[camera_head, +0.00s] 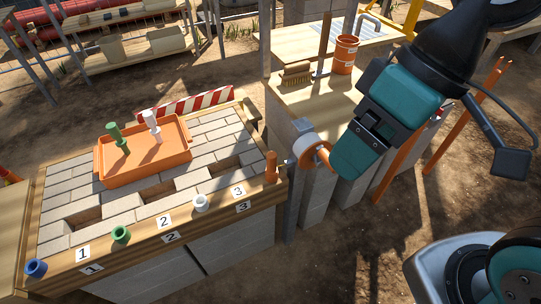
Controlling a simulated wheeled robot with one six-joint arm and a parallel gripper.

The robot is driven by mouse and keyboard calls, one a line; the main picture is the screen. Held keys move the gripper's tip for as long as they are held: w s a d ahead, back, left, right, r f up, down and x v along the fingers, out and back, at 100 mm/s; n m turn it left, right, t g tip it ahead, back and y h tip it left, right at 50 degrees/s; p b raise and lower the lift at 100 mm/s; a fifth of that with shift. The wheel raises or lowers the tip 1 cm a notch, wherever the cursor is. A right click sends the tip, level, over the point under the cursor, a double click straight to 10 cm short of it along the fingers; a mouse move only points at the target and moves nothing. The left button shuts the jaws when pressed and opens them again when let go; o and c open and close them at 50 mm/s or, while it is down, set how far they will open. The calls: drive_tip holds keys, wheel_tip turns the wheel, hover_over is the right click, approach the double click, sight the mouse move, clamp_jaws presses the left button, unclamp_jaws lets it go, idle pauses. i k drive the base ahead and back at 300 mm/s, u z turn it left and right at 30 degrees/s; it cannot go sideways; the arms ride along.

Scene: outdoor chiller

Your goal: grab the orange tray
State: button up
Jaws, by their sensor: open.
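The orange tray (165,164) lies on the paved top of a block-built bench at the left. It is a shallow rectangular tray with raised rims and a small handle at each end. A green handled piece (117,138) and a white handled piece (152,124) stand up inside it. My gripper (352,152) hangs at the end of my arm in the right half of the view, well to the right of the tray and apart from it. Its jaws are open, though its fingers are seen mostly from behind; no held object shows.
Blue (36,268), green (121,235), white (201,203) and orange (271,166) pieces line the bench's numbered wooden front edge. A striped barrier board (190,106) stands behind the tray. A wooden counter (310,97) with a brush (297,74) and orange bucket (345,55) is behind.

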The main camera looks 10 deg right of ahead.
sight(147, 158)
drive_tip(key=u, duration=0.45)
drive_tip(key=k, duration=0.6)
drive_tip(key=u, duration=1.35)
drive_tip(key=i, duration=0.65)
drive_tip(key=u, duration=0.55)
drive_tip(key=i, duration=0.8)
drive_tip(key=z, duration=0.95)
drive_tip(key=i, duration=0.7)
drive_tip(key=z, duration=0.8)
